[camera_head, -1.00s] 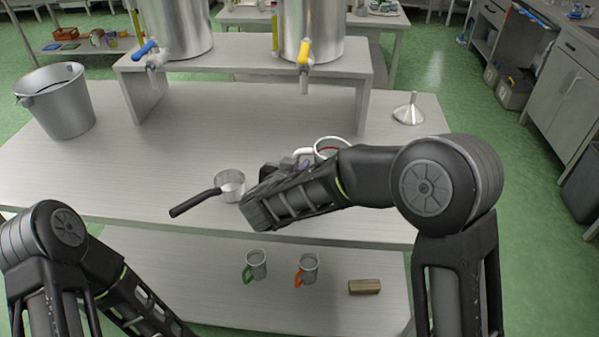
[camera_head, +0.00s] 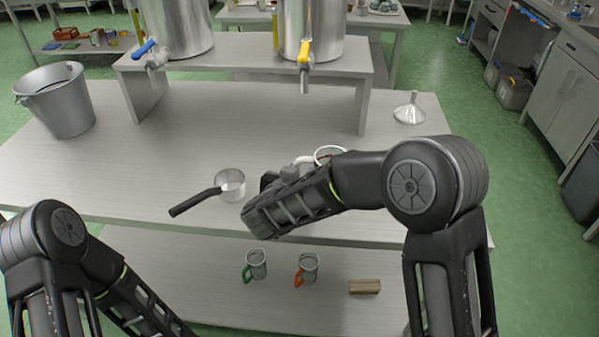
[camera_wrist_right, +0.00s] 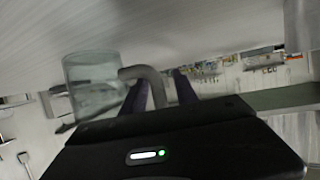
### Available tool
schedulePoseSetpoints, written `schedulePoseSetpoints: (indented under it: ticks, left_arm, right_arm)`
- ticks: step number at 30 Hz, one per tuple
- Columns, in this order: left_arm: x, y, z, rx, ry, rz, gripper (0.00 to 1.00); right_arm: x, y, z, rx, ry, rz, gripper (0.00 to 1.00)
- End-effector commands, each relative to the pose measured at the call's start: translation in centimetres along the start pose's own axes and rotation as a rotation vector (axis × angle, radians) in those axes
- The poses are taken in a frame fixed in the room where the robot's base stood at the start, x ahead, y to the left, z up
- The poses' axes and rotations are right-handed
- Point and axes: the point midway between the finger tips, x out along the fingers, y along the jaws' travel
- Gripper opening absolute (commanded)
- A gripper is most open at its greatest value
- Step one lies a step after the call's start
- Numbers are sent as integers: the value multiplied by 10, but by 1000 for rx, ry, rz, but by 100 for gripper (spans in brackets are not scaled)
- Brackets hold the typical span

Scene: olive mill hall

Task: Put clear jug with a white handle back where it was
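The clear jug with a white handle (camera_head: 331,152) shows only in part in the head view, behind my right forearm above the back half of the table. Its white handle points left, towards my right gripper (camera_head: 272,178). In the right wrist view the jug (camera_wrist_right: 92,85) is left of the fingers, and its handle (camera_wrist_right: 148,78) runs between the two dark fingers (camera_wrist_right: 160,92). My right gripper appears shut on this handle. I cannot tell whether the jug's base touches the table. My left arm is at the lower left, its gripper out of frame.
A clear vessel with a black handle (camera_head: 230,184) stands left of my right gripper. A funnel (camera_head: 409,109), a metal bucket (camera_head: 62,101) and a riser with two tapped tanks are around it. The lower shelf holds green-handled (camera_head: 256,264) and orange-handled (camera_head: 308,267) mugs and a wooden block (camera_head: 364,286).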

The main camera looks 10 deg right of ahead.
Motion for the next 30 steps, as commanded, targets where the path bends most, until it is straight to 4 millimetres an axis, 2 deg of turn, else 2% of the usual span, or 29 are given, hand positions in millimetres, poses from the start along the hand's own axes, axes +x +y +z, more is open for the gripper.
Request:
schedulePoseSetpoints:
  ticks: [8, 14, 24, 30]
  left_arm:
    - [0, 0, 0, 0, 0, 0, 0]
    - [2, -1, 0, 0, 0, 0, 0]
    - [4, -2, 0, 0, 0, 0, 0]
    - [4, -2, 0, 0, 0, 0, 0]
  right_arm:
    - [-8, -1, -3, 1, 0, -3, 35]
    - [-39, -1, -3, 0, 1, -4, 35]
    - [-106, -1, -3, 0, 1, -3, 35]
    - [-121, 0, -3, -1, 0, -1, 35]
